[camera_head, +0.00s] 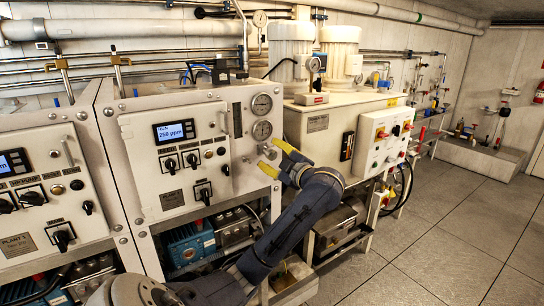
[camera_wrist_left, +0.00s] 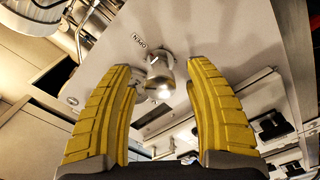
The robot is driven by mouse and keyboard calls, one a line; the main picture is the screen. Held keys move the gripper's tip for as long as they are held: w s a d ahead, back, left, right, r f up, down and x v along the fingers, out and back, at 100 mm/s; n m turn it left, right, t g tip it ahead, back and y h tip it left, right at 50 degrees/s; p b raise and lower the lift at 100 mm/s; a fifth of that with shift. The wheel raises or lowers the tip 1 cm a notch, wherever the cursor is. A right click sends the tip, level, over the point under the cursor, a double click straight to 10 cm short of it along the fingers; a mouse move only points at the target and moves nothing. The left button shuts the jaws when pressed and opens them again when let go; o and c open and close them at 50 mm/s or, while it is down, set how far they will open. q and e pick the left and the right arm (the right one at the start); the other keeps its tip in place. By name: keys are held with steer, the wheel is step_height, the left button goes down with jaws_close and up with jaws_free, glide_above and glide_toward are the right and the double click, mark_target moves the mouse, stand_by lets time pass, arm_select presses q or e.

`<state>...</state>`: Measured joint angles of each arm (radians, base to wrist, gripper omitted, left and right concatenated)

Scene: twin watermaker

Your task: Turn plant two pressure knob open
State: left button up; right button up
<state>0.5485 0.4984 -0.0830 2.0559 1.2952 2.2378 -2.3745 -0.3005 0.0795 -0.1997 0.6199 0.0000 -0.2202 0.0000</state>
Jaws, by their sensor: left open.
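The plant two panel (camera_head: 165,190) stands in the middle left of the head view, with a display reading 250 ppm. In the left wrist view a silver metal knob (camera_wrist_left: 160,78) sticks out of the pale panel face, beside a small OPEN label (camera_wrist_left: 139,41). My left gripper (camera_head: 268,157) has yellow fingers, is open and empty, and is at the panel's right part, below two round gauges (camera_head: 262,118). In the wrist view the knob shows between its fingertips (camera_wrist_left: 158,68), with gaps on both sides. Its depth between them is hard to tell. My right gripper is not in view.
Black selector switches (camera_head: 192,161) sit left of the gripper. The plant 1 panel (camera_head: 40,200) is at the far left. A cream tank unit (camera_head: 320,120) with a control box (camera_head: 380,140) stands right of the arm. The tiled floor (camera_head: 430,250) at right is clear.

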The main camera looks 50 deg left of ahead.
arm_select(q)
steer(key=shift+a, duration=0.1)
stand_by(0.3)
jaws_close()
